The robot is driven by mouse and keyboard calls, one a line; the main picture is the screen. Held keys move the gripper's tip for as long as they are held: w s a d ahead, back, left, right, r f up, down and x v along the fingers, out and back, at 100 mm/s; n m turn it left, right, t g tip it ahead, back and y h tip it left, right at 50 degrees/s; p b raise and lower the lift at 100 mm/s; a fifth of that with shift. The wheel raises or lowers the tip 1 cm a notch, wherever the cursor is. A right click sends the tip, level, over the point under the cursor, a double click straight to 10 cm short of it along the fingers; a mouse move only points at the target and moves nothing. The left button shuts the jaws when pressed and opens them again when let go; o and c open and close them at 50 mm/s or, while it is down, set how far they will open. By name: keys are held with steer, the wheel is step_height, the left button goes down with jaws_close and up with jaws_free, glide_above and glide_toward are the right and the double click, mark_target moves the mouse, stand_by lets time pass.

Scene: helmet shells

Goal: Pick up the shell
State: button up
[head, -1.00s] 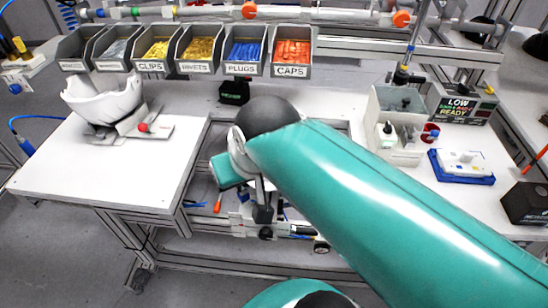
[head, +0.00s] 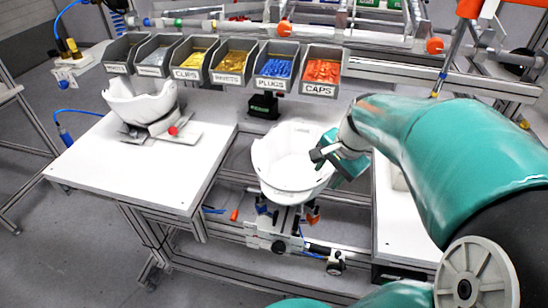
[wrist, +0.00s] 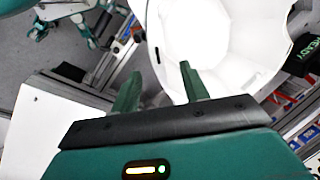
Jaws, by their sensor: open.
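A white helmet shell (head: 287,165) sits, hollow side up, on a fixture (head: 277,225) in the gap between the two white table tops. A second white shell (head: 143,103) rests on a grey stand on the left table. My gripper (head: 318,158) is at the right rim of the middle shell, its fingers pointing left. In the wrist view my gripper (wrist: 158,82) has its two fingers apart, with the white middle shell (wrist: 205,45) just beyond them. The right finger overlaps the shell in that view; I cannot tell whether it touches.
A row of grey bins (head: 228,65) with clips, rivets, plugs and caps stands behind the shells. The left white table top (head: 130,165) is mostly bare. A small black box (head: 265,107) stands behind the middle shell. My arm covers much of the right side.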

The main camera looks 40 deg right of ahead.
mark_target(320, 186)
steer(key=x, duration=0.5)
steer(key=shift+a+f, duration=0.3)
steer(key=shift+f, duration=0.1)
steer(key=shift+c, duration=0.3)
jaws_close()
